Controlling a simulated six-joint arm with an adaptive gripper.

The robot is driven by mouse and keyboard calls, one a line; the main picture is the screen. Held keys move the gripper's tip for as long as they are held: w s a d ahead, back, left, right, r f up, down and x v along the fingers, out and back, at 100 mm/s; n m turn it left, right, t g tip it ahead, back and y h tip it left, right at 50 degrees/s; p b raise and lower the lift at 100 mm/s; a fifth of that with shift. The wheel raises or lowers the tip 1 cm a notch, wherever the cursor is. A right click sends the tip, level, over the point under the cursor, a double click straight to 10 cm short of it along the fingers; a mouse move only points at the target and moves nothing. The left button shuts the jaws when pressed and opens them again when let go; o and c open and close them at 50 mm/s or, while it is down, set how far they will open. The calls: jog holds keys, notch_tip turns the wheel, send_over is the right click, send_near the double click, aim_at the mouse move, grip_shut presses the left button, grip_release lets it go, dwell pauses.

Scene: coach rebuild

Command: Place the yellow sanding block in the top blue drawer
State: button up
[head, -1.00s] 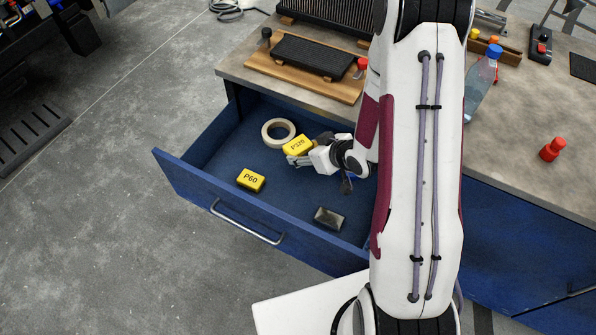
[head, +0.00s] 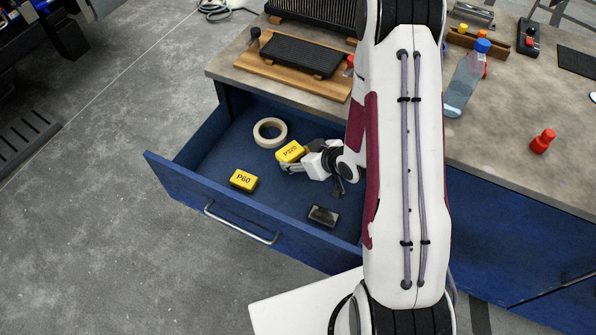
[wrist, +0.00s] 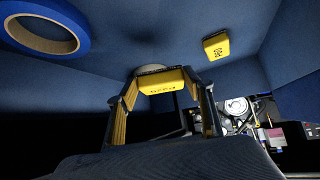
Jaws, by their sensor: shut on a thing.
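A yellow sanding block marked P320 (head: 290,151) is held in my gripper (head: 293,162), inside the open blue drawer (head: 218,172). In the wrist view the two fingers close on either side of this block (wrist: 161,88). Whether its underside touches the drawer floor I cannot tell. A second yellow block marked P60 (head: 243,180) lies on the drawer floor near the front panel. It also shows in the wrist view (wrist: 217,45).
A tape roll (head: 258,134) lies close behind the held block. A dark grey block (head: 323,216) lies toward the drawer's right end. The worktop (head: 500,140) carries a bottle (head: 467,80), a red-capped item (head: 543,141) and a black plate on a wooden board (head: 300,57).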

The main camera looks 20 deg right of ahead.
aim_at(299, 179)
jog(key=shift+f, duration=1.6)
jog(key=shift+f, duration=2.1)
jog(key=shift+f, duration=0.1)
jog(key=o, duration=1.2)
jog(key=shift+v, duration=3.8)
